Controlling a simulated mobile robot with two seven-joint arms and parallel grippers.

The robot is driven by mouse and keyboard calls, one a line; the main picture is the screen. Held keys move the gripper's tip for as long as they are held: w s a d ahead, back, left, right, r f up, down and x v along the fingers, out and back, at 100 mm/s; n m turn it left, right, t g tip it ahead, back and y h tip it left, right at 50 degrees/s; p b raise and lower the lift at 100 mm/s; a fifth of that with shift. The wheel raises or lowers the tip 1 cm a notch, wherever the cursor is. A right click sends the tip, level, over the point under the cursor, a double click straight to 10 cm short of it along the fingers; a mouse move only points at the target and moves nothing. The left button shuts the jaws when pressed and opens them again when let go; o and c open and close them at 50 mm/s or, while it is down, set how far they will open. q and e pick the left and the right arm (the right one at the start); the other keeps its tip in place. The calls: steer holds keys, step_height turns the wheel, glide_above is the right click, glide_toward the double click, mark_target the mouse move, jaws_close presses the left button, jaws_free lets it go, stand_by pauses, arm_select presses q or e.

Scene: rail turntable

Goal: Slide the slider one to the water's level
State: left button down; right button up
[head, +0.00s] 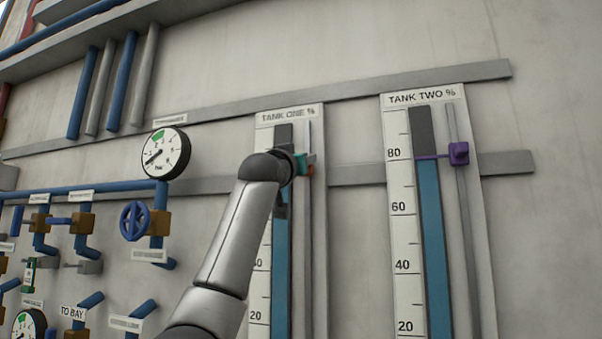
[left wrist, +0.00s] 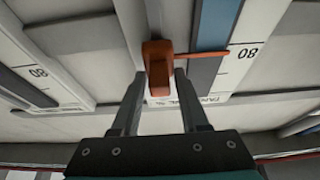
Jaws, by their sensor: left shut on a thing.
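The tank one gauge (head: 260,318) is a tall white panel with a blue water strip and dark grey above it. My left gripper (head: 302,164) is at its upper part, shut on the orange slider one (head: 310,171). The left wrist view, upside down, shows the orange slider (left wrist: 158,68) between both fingers of my left gripper (left wrist: 160,78). Its thin orange pointer crosses the strip beside the 80 label, about where blue meets grey. In the head view my arm hides this crossing. My right gripper is not in view.
The tank two gauge (head: 402,318) stands to the right, with a purple slider (head: 458,153) near 80. Left are a round dial (head: 166,153), a blue valve wheel (head: 135,221) and pipes. Grey rails (head: 430,83) cross the wall. The wall at far right is bare.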

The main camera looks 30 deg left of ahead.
arm_select(q)
steer(key=shift+r, duration=0.3)
steer(key=c, duration=0.7)
jaws_free()
steer(key=shift+f, duration=0.1)
steer(key=shift+s+d+f+b, duration=0.15)
steer(key=shift+s+f+b, duration=0.2)
steer(key=shift+s+b, duration=0.25)
steer(key=shift+b+v, duration=4.2)
steer(key=shift+v, duration=2.7)
steer(key=shift+d, duration=0.1)
